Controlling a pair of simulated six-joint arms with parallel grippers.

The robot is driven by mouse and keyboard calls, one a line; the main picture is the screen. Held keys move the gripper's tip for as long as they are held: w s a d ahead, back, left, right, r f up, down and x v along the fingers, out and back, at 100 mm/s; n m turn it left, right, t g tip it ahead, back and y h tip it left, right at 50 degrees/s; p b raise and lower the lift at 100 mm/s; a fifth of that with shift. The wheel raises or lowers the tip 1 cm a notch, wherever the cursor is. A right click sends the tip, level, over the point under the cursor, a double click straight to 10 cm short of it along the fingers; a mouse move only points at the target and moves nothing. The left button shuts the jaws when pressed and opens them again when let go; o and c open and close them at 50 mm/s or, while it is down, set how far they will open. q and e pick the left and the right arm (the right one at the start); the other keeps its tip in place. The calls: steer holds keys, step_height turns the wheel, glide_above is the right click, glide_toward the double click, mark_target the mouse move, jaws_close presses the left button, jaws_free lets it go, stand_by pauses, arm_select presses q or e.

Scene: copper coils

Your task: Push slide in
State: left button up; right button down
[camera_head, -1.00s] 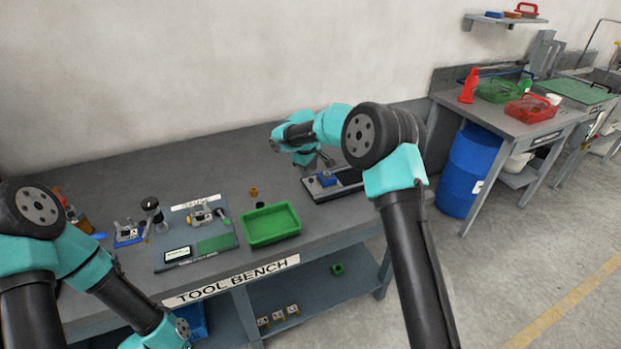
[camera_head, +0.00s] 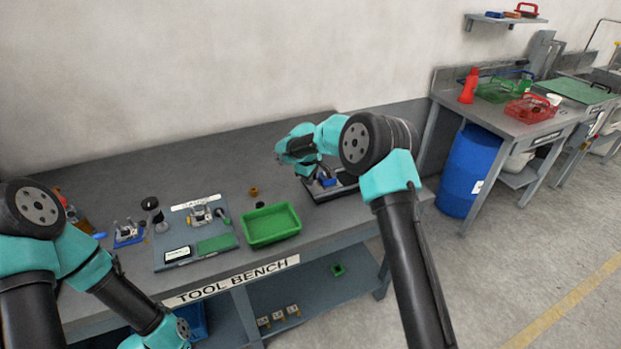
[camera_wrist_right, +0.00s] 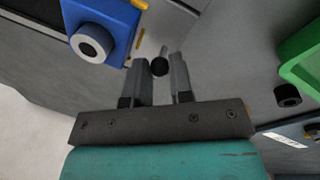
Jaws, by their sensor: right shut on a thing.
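A dark-based device with a blue block (camera_head: 327,182) stands at the right end of the tool bench. In the right wrist view the blue block (camera_wrist_right: 118,22) shows a white ring with a dark centre, up and left of my fingers. My right gripper (camera_wrist_right: 160,72) is shut on a small black knob (camera_wrist_right: 160,67) with a short grey stem. In the head view my right gripper (camera_head: 314,171) is beside the blue block, and my arm hides part of the device. I cannot tell which part is the slide. My left arm's gripper is not seen.
A green tray (camera_head: 270,238) stands left of the device, with a small brass-coloured part (camera_head: 253,191) and a dark part behind it. A grey board (camera_head: 170,254) with fixtures lies further left. A blue barrel (camera_head: 470,170) stands beyond the bench's right end.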

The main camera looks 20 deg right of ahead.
stand_by(0.3)
steer(key=d, duration=0.5)
steer(key=w+d, duration=0.1)
steer(key=d, duration=0.2)
steer(key=shift+w, duration=0.1)
steer(key=shift+a, duration=0.1)
steer(key=c, duration=1.3)
jaws_free()
steer(key=shift+r, duration=0.15)
step_height(320, 180, up, 17)
steer(key=s+a, duration=0.2)
steer(key=shift+s+a, duration=0.15)
steer(key=shift+a, duration=0.1)
